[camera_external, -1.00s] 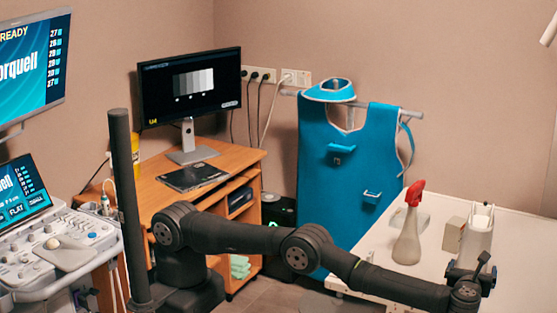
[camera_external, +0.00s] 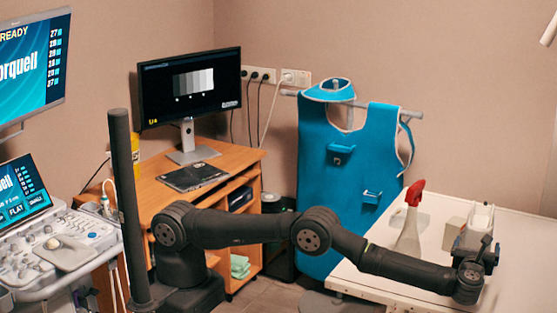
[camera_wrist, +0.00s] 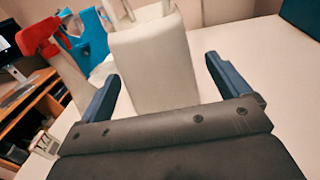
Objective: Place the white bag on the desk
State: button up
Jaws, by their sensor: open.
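The white bag (camera_wrist: 150,65) stands upright on the white table, between and just beyond the fingers of my gripper (camera_wrist: 163,85) in the wrist view. The fingers are open, one on each side, with gaps to the bag. In the external view the bag (camera_external: 479,218) shows behind my gripper (camera_external: 478,250), which hides its lower part. The wooden desk (camera_external: 215,160) stands at the back left, with a monitor and a dark flat item on it.
A blue apron (camera_external: 345,180) hangs between desk and table. The desk's front right top is clear.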

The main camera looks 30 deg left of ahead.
jog(key=w, duration=0.3)
jog(key=w+a, duration=0.1)
jog(key=w, duration=0.1)
jog(key=shift+w+f, duration=0.1)
jog(key=shift+f, duration=0.15)
jog(key=shift+c, duration=0.4)
jog(key=c, duration=1.7)
jog(key=shift+c, duration=0.2)
jog(key=shift+r, duration=0.15)
